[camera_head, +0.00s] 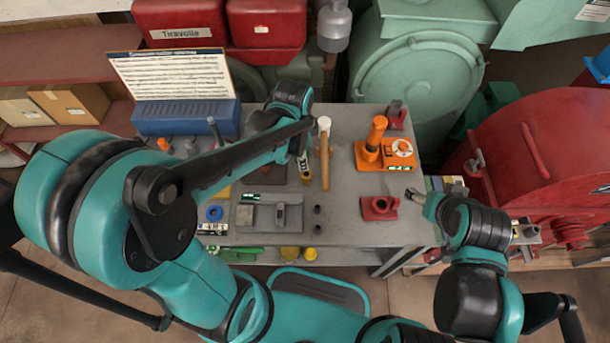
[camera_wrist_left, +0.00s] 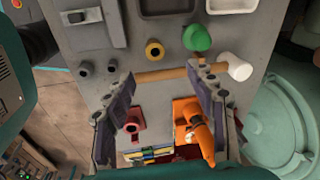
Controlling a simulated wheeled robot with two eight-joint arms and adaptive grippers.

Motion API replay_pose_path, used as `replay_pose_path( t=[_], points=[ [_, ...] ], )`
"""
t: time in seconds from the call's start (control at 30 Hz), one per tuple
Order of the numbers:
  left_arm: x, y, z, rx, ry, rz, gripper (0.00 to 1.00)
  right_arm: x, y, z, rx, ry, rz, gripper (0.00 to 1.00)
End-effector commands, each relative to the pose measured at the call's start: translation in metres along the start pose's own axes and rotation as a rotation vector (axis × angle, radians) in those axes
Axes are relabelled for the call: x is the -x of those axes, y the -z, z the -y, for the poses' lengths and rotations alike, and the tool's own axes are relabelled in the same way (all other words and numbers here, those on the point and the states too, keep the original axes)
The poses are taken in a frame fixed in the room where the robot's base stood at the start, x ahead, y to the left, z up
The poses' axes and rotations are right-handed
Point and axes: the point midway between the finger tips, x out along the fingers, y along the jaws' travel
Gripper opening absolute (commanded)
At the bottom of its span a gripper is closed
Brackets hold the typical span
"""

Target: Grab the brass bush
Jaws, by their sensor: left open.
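The brass bush (camera_wrist_left: 154,50) is a yellow ring with a dark hole, lying on the grey bench top. In the head view a bit of it (camera_head: 306,181) shows just below my left gripper (camera_head: 303,167). In the left wrist view my left gripper (camera_wrist_left: 163,80) is open and empty, its two fingers spread wide. The bush appears just beyond the fingertips, between their lines, apart from both. My right gripper (camera_head: 415,194) is at the bench's right edge, away from the bush; its fingers are too small to read.
A hammer (camera_head: 324,160) lies right beside the bush. A green knob-like part (camera_wrist_left: 197,37) and dark bushes (camera_head: 317,210) are also close. An orange tool stand (camera_head: 370,155) and a red block (camera_head: 379,208) stand to the right. Bare bench lies between hammer and red block.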

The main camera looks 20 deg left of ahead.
Motion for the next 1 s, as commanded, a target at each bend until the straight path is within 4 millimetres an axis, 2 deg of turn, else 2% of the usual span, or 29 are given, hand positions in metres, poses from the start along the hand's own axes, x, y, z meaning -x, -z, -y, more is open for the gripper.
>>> replay_pose_path(
  t=[0.03,0.1,0.3,0.73,1.0],
  points=[
    [-0.016,0.005,0.004,-0.082,-0.03,0.013,0.56,-0.001,-0.001,0.0,0.0,0.0,0.0,0.69],
    [-0.033,0.009,0.005,-0.187,-0.071,0.028,0.56,-0.001,-0.001,0.0,0.0,0.0,0.0,0.69],
    [-0.062,0.014,0.004,-0.363,-0.139,0.043,0.56,-0.002,-0.001,0.0,0.0,0.0,0.0,0.69],
    [-0.105,0.009,-0.005,-0.385,-0.147,0.043,0.56,-0.018,-0.013,0.0,0.0,0.0,0.0,0.69],
    [-0.141,0.004,-0.014,-0.384,-0.146,0.043,0.56,-0.034,-0.024,0.0,0.0,0.0,0.0,0.69]
  ],
)
